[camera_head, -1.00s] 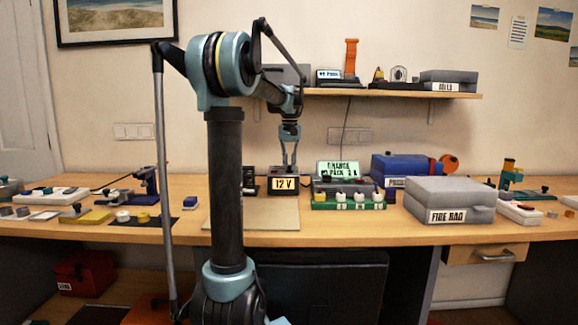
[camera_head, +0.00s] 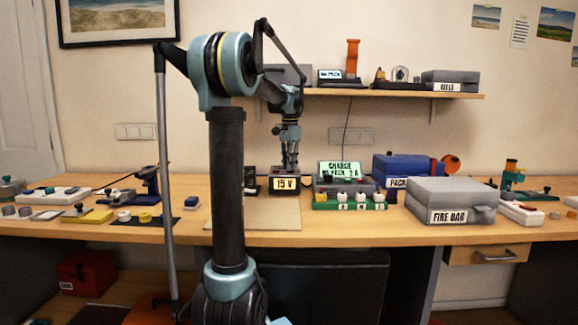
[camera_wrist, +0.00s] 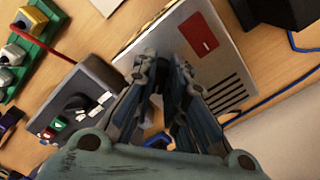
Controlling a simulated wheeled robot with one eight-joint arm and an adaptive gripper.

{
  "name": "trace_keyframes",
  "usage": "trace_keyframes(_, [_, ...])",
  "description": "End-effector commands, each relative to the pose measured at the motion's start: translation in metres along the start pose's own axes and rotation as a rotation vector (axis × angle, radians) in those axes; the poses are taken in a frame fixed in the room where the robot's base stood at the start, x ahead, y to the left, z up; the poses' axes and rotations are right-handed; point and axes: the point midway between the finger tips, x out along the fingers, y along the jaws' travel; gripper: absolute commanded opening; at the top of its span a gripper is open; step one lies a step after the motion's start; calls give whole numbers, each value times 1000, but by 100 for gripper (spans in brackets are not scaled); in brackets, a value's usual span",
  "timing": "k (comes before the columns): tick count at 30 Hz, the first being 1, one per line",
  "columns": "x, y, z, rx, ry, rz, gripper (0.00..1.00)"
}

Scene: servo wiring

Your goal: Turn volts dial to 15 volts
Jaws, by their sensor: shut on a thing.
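The power supply (camera_head: 273,188) is a dark box on the bench, and its lit display (camera_head: 285,184) reads 15 V. In the wrist view, the supply's pale vented casing (camera_wrist: 232,88) with a red label lies below my gripper. My gripper (camera_head: 290,165) points straight down at the top of the supply. Its fingers (camera_wrist: 166,65) are close together, shut on the volts dial, which they hide in both views.
A charger (camera_head: 330,184) with a green lit screen stands right of the supply; its knob (camera_wrist: 76,102) shows in the wrist view. A green block with several white-topped parts (camera_head: 350,203) is in front of it. A grey fire bag box (camera_head: 450,197) is further right.

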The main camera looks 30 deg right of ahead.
Motion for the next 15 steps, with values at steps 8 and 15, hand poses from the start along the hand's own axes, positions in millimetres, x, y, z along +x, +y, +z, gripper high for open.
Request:
trace_keyframes(8, [0, -1, 0, 105, 1, -1, 0])
trace_keyframes(15, [0, -1, 0, 134, 1, 0, 0])
